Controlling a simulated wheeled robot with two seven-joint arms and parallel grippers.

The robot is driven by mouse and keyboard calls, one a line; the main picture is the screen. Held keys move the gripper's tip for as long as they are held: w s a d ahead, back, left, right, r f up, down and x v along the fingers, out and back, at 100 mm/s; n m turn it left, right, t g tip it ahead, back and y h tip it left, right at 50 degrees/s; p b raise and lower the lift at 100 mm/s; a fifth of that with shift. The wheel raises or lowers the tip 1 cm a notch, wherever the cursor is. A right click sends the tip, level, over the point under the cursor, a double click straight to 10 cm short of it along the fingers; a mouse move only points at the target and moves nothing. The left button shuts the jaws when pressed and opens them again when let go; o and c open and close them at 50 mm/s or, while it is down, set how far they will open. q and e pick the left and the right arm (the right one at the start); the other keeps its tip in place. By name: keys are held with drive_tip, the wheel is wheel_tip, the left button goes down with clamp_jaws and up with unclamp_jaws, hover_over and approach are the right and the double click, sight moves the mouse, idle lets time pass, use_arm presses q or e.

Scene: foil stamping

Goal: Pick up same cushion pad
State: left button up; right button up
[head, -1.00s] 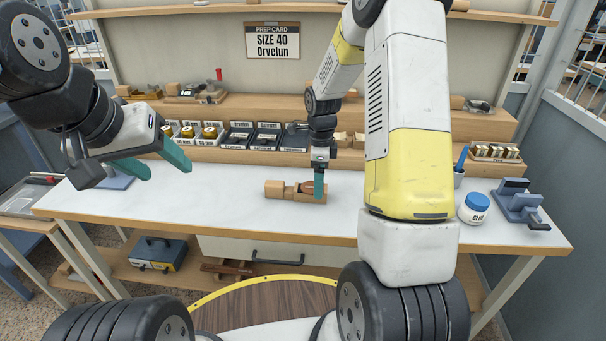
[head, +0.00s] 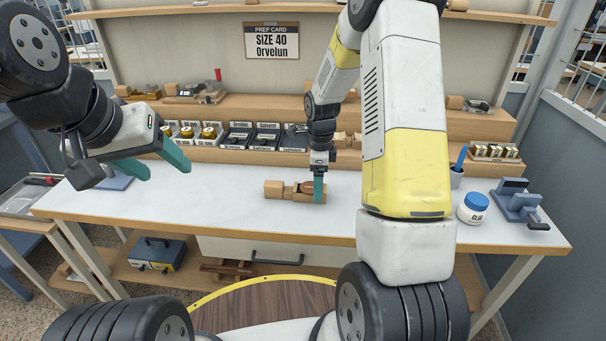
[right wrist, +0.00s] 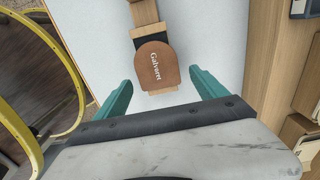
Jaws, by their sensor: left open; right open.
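A brown rounded cushion pad (right wrist: 156,68) marked with what reads "Galvoret" sits on a wooden block or holder (head: 274,188) on the white table. It also shows in the head view as a small brown shape (head: 305,187). My right gripper (right wrist: 161,80) is open, its teal fingers on either side of the pad with gaps; I cannot tell their exact height over it. In the head view my right gripper (head: 318,187) hides part of the holder. My left gripper (head: 167,171) is open and empty above the table's left part.
Labelled trays (head: 252,137) line the low shelf behind. A glue jar (head: 473,208) and a blue-grey clamp-like device (head: 514,201) stand at the right. A prep card (head: 271,41) reads "SIZE 40 Orvelun". The middle left of the table (head: 215,186) is clear.

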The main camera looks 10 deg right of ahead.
drive_tip(key=c, duration=1.4)
drive_tip(key=shift+r, duration=0.15)
